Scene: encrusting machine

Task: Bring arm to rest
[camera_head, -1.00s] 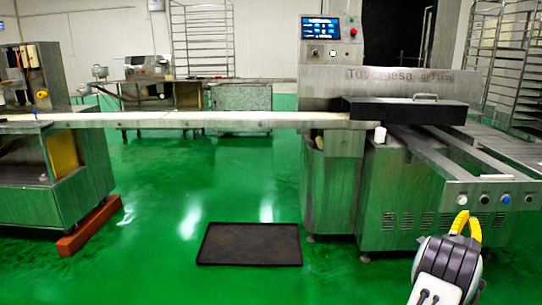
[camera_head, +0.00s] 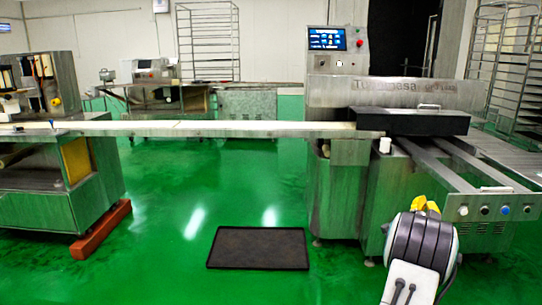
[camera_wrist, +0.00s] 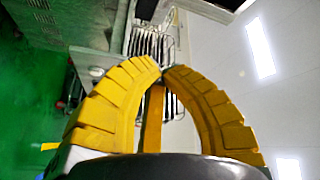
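My gripper (camera_head: 426,203) shows in the head view as a small yellow patch at the lower right, mostly hidden behind my own arm. In the wrist view, the two yellow ribbed fingers of my gripper (camera_wrist: 163,72) curve together and meet at their tips. Nothing is held between them. The arm is bent in front of the encrusting machine (camera_head: 338,190), near its control buttons (camera_head: 484,210). I cannot tell from these views whether the arm touches the machine.
A long conveyor (camera_head: 220,129) joins the machine to a steel unit (camera_head: 35,205) at the left. A dark mat (camera_head: 258,248) lies on the open green floor. A wire rack (camera_head: 207,45) stands at the back. A screen (camera_head: 326,38) tops the machine.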

